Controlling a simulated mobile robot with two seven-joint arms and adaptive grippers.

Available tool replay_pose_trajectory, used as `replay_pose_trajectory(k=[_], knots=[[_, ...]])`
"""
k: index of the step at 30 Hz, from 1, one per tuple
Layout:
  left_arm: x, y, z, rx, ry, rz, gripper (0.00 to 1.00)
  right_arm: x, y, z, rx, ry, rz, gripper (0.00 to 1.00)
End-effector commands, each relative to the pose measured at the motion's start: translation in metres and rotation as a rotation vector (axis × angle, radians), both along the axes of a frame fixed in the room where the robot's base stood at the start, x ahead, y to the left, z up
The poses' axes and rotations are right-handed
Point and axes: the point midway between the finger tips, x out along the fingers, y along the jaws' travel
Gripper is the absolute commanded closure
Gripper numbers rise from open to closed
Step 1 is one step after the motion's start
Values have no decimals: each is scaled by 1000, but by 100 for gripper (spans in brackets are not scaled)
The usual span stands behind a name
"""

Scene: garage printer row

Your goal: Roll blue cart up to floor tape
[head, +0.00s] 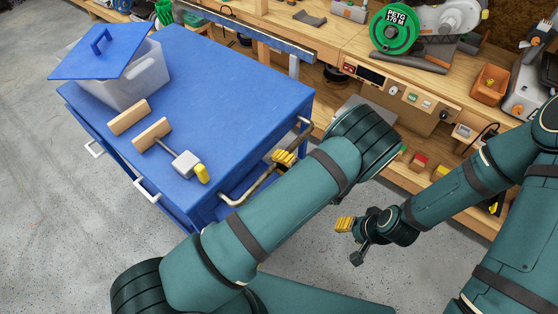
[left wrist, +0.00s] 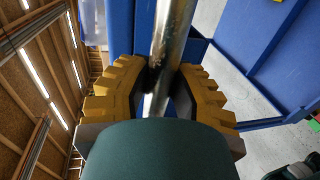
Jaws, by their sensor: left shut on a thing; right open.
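The blue cart (head: 235,95) stands on the grey floor at the left of the head view. Its metal handle bar (head: 266,178) runs along the near right end. My left gripper (head: 283,158) is shut on this handle, partly hidden behind my own arm. In the left wrist view its yellow ridged fingers (left wrist: 158,95) sit on both sides of the handle bar (left wrist: 170,40). My right gripper (head: 348,240) is open and empty, over the floor to the right of the cart. I see no floor tape in either view.
A wooden workbench (head: 450,85) with a green spool (head: 396,28) runs along the cart's far right. Floor (head: 55,215) is clear at left.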

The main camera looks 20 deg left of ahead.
Motion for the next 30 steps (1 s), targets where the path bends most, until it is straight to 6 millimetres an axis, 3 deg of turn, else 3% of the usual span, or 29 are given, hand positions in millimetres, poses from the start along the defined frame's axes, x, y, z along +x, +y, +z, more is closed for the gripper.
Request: replay_pose_trajectory(k=[1,2,4,17,23,25,27,28,30], knots=[[-1,0,-1,-1,2,1,100,0,0,0,0,0,0,53],[-1,0,-1,-1,2,1,70,0,0,0,0,0,0,53],[-1,0,-1,-1,2,1,45,0,0,0,0,0,0,53],[0,0,9,-1,-2,0,45,0,0,0,0,0,0,53],[1,-1,43,-2,-4,0,45,0,0,0,0,0,0,53],[0,0,57,0,-5,1,36,0,0,0,0,0,0,53],[1,0,70,1,-6,1,33,0,0,0,0,0,0,53],[0,0,75,0,-5,2,42,0,0,0,0,0,0,53],[0,1,84,0,-5,2,45,0,0,0,0,0,0,53]])
